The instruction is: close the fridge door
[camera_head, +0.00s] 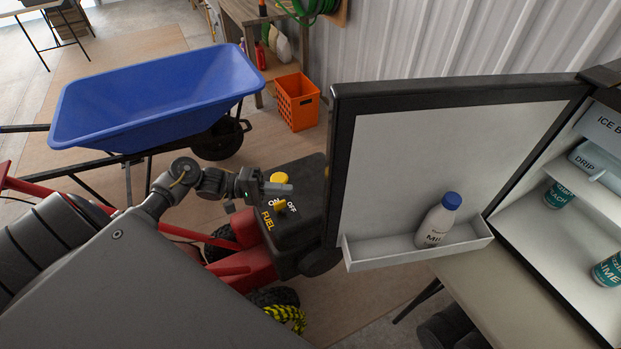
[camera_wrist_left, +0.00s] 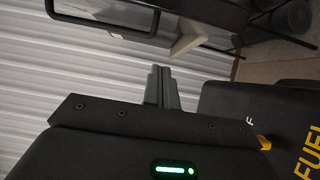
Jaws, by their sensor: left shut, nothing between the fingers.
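The fridge door (camera_head: 400,150) stands wide open in the head view, hinged at the right. Its dark frame surrounds a white inner panel, and a milk bottle (camera_head: 438,222) with a blue cap stands in its shelf (camera_head: 365,252). The fridge interior (camera_head: 575,240) shows at the right edge, with cans inside. My left gripper (camera_head: 290,189) is shut and empty, a little left of the door's free edge, with a gap between. My right gripper is not in view.
A red machine with a black fuel tank (camera_head: 296,238) stands below my left gripper. A blue wheelbarrow (camera_head: 150,98) is at the left, and an orange crate (camera_head: 297,101) is behind. A table (camera_head: 480,290) is under the fridge. Corrugated wall (camera_head: 420,40) lies behind the door.

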